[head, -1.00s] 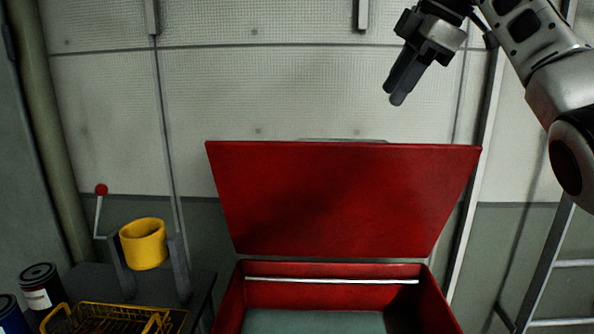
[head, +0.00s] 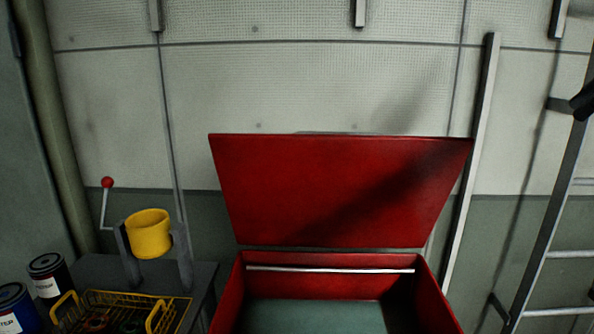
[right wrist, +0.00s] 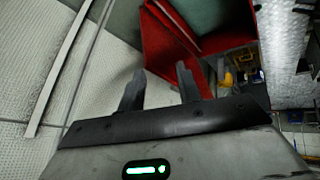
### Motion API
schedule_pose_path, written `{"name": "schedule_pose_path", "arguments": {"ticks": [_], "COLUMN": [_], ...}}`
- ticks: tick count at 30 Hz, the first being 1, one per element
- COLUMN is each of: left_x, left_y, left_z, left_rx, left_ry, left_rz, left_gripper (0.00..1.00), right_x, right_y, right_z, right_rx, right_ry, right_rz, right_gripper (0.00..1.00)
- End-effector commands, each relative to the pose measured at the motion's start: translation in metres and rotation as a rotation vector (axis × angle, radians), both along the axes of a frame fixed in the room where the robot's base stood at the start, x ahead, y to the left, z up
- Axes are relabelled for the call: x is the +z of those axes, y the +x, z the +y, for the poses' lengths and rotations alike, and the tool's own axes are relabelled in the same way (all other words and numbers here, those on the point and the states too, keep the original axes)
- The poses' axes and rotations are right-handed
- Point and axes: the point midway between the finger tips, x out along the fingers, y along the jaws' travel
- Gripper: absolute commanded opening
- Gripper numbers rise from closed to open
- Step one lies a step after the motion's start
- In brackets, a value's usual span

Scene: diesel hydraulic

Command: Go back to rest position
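My right gripper (right wrist: 160,82) shows in the right wrist view with its two fingers apart and nothing between them. In the head view only a small dark part of it or its arm shows at the right edge. My left gripper is in neither view. The red box (head: 232,290) stands open in the lower middle of the head view, its lid (head: 340,190) raised against the wall. The box also shows at the top of the right wrist view (right wrist: 160,45), beyond the fingers.
A dark table (head: 205,275) at the lower left holds a yellow cup-like part (head: 148,236) on a stand with a red-knobbed lever, and a yellow wire basket (head: 160,318). Two labelled cans (head: 48,275) stand beside it. A ladder (head: 550,210) leans at the right.

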Motion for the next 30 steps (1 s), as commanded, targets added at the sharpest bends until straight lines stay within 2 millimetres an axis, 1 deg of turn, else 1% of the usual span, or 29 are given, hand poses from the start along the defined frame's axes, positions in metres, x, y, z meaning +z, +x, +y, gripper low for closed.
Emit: {"name": "schedule_pose_path", "arguments": {"ticks": [1, 3, 6, 11, 13, 17, 20, 23, 26, 27, 29, 30], "left_x": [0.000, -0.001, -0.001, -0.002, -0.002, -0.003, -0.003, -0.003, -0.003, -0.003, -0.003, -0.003], "left_y": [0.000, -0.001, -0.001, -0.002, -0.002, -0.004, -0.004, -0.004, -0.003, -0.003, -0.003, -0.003], "left_z": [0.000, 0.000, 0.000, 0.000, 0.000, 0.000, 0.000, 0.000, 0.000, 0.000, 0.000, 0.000], "left_rx": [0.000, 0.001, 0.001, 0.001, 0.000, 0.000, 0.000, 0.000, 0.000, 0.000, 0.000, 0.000], "left_ry": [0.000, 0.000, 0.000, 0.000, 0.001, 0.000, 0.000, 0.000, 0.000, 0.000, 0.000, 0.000], "left_rz": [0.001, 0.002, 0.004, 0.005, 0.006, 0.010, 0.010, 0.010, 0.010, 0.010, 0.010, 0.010], "left_gripper": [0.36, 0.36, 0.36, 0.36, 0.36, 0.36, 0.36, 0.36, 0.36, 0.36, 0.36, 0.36], "right_x": [-0.003, -0.007, -0.013, -0.022, -0.041, -0.072, -0.101, -0.134, -0.175, -0.195, -0.226, -0.249], "right_y": [-0.011, -0.023, -0.041, -0.071, -0.057, -0.038, -0.025, -0.013, -0.001, 0.004, 0.009, 0.011], "right_z": [-0.022, -0.046, -0.075, -0.116, -0.116, -0.123, -0.128, -0.133, -0.137, -0.139, -0.139, -0.139], "right_rx": [-0.042, -0.088, -0.148, -0.236, -0.271, -0.350, -0.412, -0.472, -0.531, -0.552, -0.578, -0.592], "right_ry": [0.013, 0.028, 0.046, 0.074, 0.036, -0.029, -0.089, -0.159, -0.245, -0.286, -0.350, -0.391], "right_rz": [0.000, -0.001, -0.001, 0.000, 0.026, 0.052, 0.068, 0.080, 0.082, 0.079, 0.067, 0.055], "right_gripper": [0.34, 0.34, 0.34, 0.34, 0.34, 0.34, 0.34, 0.34, 0.34, 0.34, 0.34, 0.34]}}
